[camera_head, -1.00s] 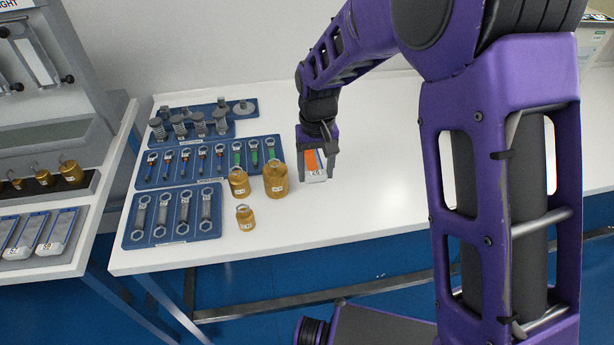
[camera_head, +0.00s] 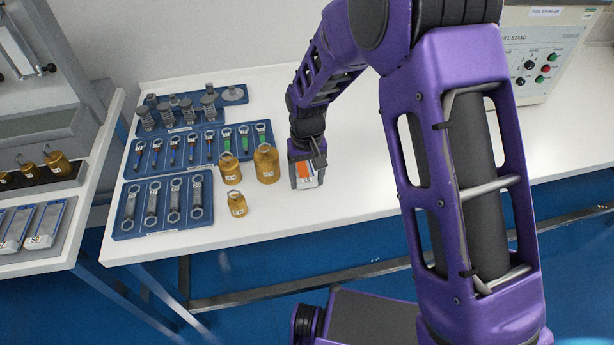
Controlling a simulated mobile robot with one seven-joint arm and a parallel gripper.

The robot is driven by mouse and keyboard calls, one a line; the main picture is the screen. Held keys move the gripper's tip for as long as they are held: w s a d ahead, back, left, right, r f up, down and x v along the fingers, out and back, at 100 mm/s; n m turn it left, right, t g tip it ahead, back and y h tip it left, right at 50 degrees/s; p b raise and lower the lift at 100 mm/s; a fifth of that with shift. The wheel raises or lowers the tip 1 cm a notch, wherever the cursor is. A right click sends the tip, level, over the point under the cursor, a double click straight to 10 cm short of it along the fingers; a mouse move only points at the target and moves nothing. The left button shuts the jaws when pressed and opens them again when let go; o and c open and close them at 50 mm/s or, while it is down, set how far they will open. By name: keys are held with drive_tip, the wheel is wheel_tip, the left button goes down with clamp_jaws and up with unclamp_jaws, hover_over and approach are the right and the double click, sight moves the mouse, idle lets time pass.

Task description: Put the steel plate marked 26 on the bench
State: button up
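A small pale steel plate with an orange patch (camera_head: 306,182) is between the fingers of my gripper (camera_head: 307,175) in the head view. A dark mark shows on its lower face, but I cannot read the number for sure. My gripper points down, one finger on each side of the plate, and appears shut on it. The plate is over the white bench (camera_head: 350,195), right of the brass weights. I cannot tell whether it touches the bench top. My wrist hides its upper part.
Brass weights (camera_head: 265,165) stand close to the left of my gripper. Blue trays (camera_head: 125,222) of tools lie farther left. Similar plates (camera_head: 45,228) lie on the left-hand table. A grey machine (camera_head: 545,60) stands at the back right. The bench is clear right of my gripper.

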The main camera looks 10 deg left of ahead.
drive_tip(key=o, duration=0.3)
drive_tip(key=shift+o, duration=0.2)
drive_tip(key=shift+r, duration=0.1)
wheel_tip(320, 180, up, 12)
drive_tip(key=p, duration=0.1)
drive_tip(key=shift+p, duration=0.3)
idle(0.3)
